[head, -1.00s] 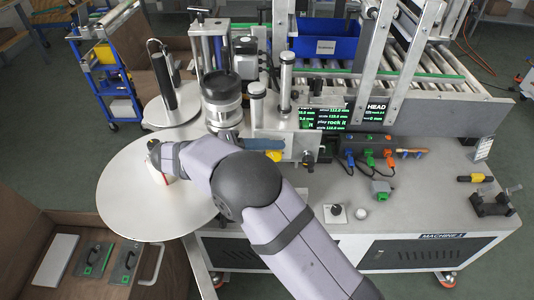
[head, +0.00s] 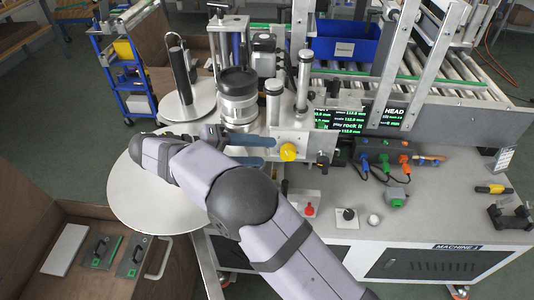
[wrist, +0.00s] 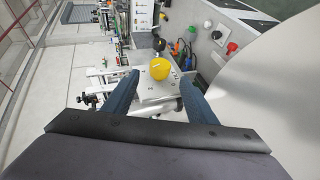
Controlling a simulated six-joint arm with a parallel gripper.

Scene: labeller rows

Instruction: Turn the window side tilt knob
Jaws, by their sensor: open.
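A round yellow knob (head: 288,152) sits on the front of the metal plate of the labelling head, in the middle of the head view. It also shows in the wrist view (wrist: 160,69), near the centre. My gripper (head: 270,151) is open, with two blue fingers pointing right toward the yellow knob. In the wrist view my gripper (wrist: 160,80) has its fingers spread on either side of the line to the knob, with nothing held. In the head view the fingertips are just left of the knob. I cannot tell the exact gap, and no label naming the knob is readable.
A red knob (head: 309,210) and a black knob (head: 349,214) stand on the bench below. A large pale disc (head: 150,205) lies under my arm. Two metal posts (head: 303,80) and a roller (head: 238,100) rise behind. Coloured plugs (head: 383,160) are to the right.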

